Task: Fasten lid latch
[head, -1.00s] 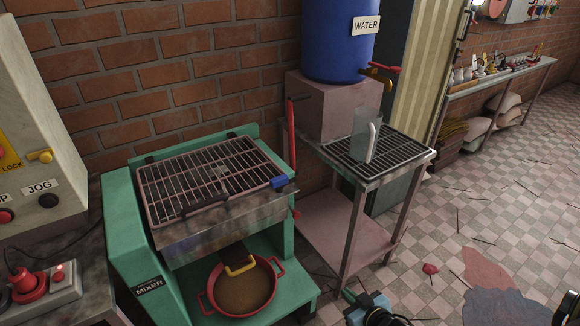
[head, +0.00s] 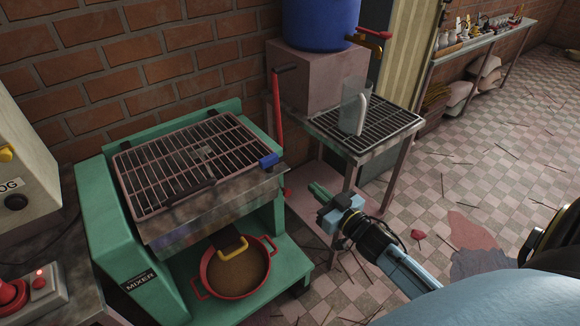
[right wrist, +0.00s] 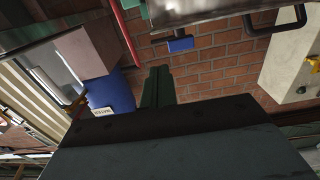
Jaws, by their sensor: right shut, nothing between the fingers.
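The teal mixer (head: 105,215) has a barred metal lid (head: 185,160) lying down on its top. A blue latch piece (head: 269,160) sits at the lid's right front corner. In the right wrist view the blue latch (right wrist: 180,44) hangs in the upper middle, beyond the fingertips. My right gripper (head: 318,191) is right of and lower than the latch in the head view, apart from it. Its green fingers (right wrist: 158,86) are together and empty. Whether the latch is engaged cannot be told. My left gripper is not in view.
A red lever (head: 277,110) stands upright behind the latch. A red pan (head: 204,280) sits under the mixer by a yellow handle (head: 230,245). Floor in front is open.

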